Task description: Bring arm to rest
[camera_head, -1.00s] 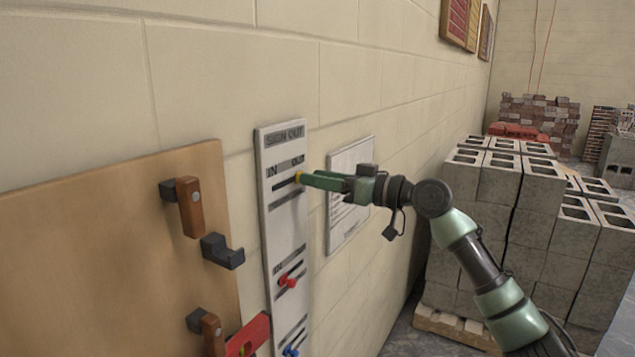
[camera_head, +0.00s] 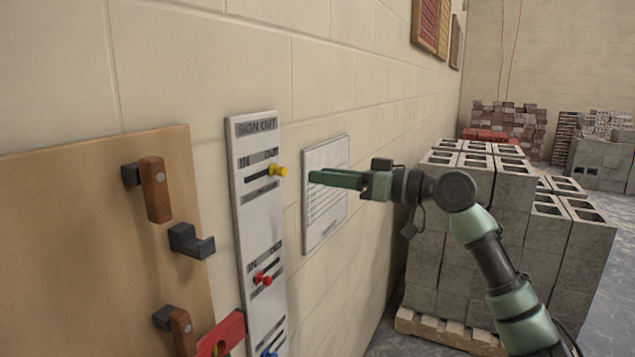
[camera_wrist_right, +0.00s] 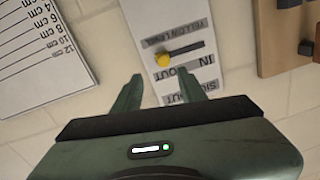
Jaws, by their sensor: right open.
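My right gripper (camera_head: 313,178) is open and empty, in front of the white notice sheet on the wall and to the right of the sign-out board (camera_head: 241,215). In the right wrist view its two fingers (camera_wrist_right: 168,92) stand apart, with the board between and beyond them. The board's yellow knob (camera_head: 279,171) sits at the OUT end of its slot, apart from the fingers; it also shows in the right wrist view (camera_wrist_right: 163,60). A red knob (camera_head: 262,279) sits in the slot below. A blue knob (camera_head: 268,354) is cut by the lower edge. My left gripper is not in view.
A wooden panel (camera_head: 80,230) with hooks and wooden-handled tools is left of the board. The notice sheet (camera_head: 326,215) hangs on the wall. Grey block stacks (camera_head: 490,220) on a pallet stand at the right, behind my arm. Bricks (camera_head: 508,125) are stacked farther back.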

